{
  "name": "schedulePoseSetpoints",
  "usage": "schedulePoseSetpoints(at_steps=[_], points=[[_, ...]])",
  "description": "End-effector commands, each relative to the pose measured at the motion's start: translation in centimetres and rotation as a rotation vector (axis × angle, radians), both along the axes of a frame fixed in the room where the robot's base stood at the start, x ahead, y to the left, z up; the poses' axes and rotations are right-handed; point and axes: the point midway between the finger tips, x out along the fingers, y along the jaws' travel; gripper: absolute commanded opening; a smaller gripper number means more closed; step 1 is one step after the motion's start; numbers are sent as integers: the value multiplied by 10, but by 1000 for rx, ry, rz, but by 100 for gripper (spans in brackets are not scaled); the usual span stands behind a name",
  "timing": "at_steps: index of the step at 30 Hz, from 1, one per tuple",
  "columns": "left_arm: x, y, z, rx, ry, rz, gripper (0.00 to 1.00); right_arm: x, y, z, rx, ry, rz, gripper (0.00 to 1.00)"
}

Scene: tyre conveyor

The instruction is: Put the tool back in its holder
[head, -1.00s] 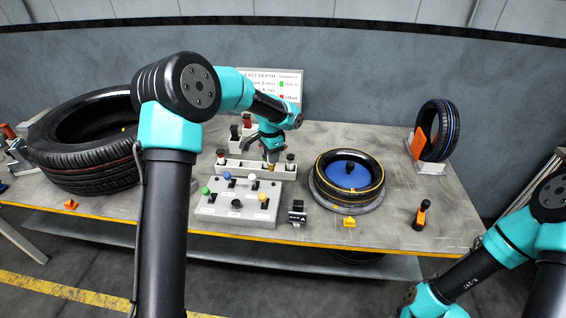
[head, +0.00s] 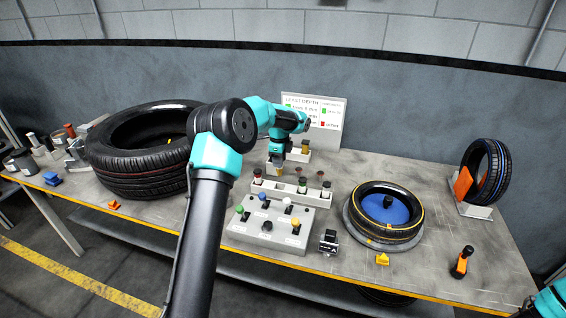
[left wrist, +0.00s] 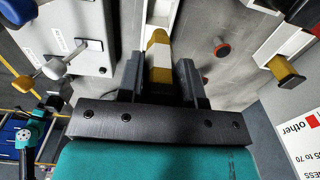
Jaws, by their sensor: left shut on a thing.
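My left gripper (head: 277,158) is shut on a tool with a yellow and white handle (left wrist: 158,58), which sits between the two fingers in the left wrist view. In the head view the tool (head: 275,170) hangs below the gripper, over or just behind the left part of a long white holder (head: 287,194). Several dark and red-topped tools stand at this holder. I cannot tell whether the held tool touches it. The tool's lower end is hidden. My right gripper is out of the picture.
A grey lever panel (head: 262,238) stands in front of the holder. A second white rack (head: 316,156) and a sign (head: 322,112) are behind. A large tyre (head: 135,180) lies left; a smaller tyre on a turntable (head: 350,228) is right. Bare table (head: 440,200) lies beyond it.

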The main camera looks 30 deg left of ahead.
Motion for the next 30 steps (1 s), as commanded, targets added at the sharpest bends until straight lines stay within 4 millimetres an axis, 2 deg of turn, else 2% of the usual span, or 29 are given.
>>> schedulePoseSetpoints(at_steps=[14, 30], points=[[0, 0, -8, 1, 0, 2, 5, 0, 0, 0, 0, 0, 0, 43], [0, 0, -48, 1, 1, 2, 5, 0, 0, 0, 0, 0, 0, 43]])
